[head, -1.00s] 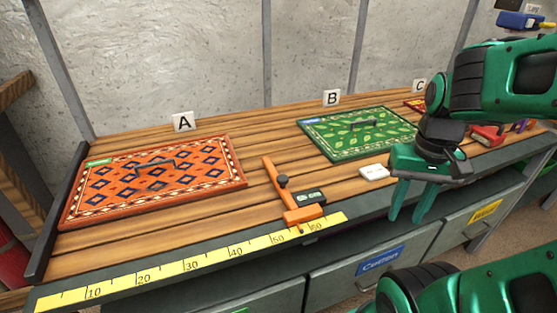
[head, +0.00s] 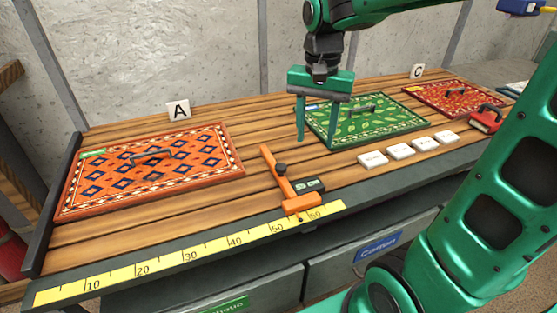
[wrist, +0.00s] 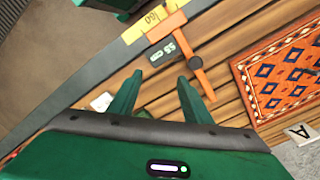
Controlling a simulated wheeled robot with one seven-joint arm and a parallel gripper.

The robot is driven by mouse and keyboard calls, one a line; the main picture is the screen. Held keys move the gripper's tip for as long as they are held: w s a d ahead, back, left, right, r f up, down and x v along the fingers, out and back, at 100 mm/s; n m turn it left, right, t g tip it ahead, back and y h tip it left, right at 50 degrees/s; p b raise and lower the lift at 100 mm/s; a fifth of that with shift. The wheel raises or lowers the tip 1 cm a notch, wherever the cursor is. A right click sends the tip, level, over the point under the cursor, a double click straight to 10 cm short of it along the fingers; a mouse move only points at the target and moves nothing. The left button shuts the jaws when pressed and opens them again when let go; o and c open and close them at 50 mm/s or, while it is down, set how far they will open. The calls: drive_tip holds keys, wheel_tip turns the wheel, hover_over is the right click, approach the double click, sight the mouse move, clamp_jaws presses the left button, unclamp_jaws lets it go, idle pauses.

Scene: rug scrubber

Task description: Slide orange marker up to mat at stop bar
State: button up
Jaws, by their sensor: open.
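The orange marker (head: 282,176) stands on the bench's front rail near the high end of the yellow ruler (head: 190,258), with its arm reaching back across the boards. It carries a black knob and a small dark display. The orange patterned mat (head: 150,168) lies left of it, with a wide wooden gap between. The black stop bar (head: 58,212) runs along the bench's left end, at the mat's left edge. My gripper (head: 316,140) is open and empty, above the bench to the right of the marker. The marker also shows in the wrist view (wrist: 175,40), beyond my fingertips (wrist: 157,95).
The green mat (head: 365,125) lies behind and right of my gripper, and a red mat (head: 455,98) farther right. Several white tags (head: 400,151) lie along the front right. Bare boards lie between marker and orange mat.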

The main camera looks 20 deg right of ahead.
hover_over(281, 165)
drive_tip(key=shift+m, duration=0.3)
wheel_tip(281, 165, down, 10)
drive_tip(key=shift+s, duration=0.1)
drive_tip(key=c, duration=0.9)
